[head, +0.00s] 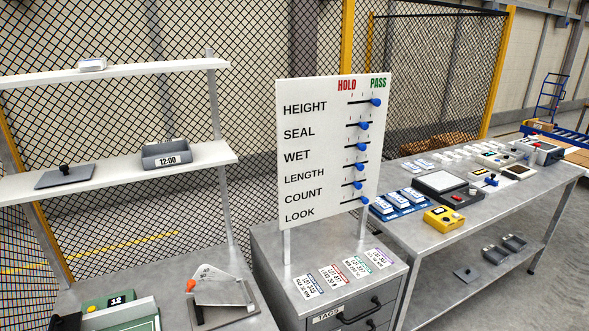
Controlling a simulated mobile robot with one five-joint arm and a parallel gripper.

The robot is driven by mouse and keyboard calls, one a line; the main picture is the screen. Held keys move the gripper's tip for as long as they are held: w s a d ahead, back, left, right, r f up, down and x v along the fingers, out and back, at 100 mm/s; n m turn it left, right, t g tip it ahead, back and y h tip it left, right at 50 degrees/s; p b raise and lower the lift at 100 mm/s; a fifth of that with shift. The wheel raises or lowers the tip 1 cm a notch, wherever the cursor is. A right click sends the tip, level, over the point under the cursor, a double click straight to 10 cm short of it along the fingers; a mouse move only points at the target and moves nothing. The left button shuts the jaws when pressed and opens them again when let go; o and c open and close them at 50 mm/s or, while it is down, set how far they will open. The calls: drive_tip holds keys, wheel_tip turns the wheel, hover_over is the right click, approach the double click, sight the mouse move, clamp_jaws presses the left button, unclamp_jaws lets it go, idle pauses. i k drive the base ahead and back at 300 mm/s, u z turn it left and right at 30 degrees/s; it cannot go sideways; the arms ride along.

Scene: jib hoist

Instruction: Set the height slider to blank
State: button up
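A white board (323,124) stands upright on posts above a grey drawer cabinet. It lists HEIGHT, SEAL, WET, LENGTH, COUNT and LOOK, with a red HOLD heading and a green PASS heading at top right. The blue height slider knob (376,102) is at the right end of its track, under PASS. No track is labelled blank. My gripper is not in view.
Several printed lot tags (357,267) lie on the grey cabinet (277,240) below the board. A workbench (440,228) with devices, including a yellow box (443,218), stands at right. Shelves (110,165) with a 12:00 tray (172,154) stand at left. A mesh fence is behind.

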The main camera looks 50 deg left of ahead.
sight(377, 102)
drive_tip(key=u, duration=1.55)
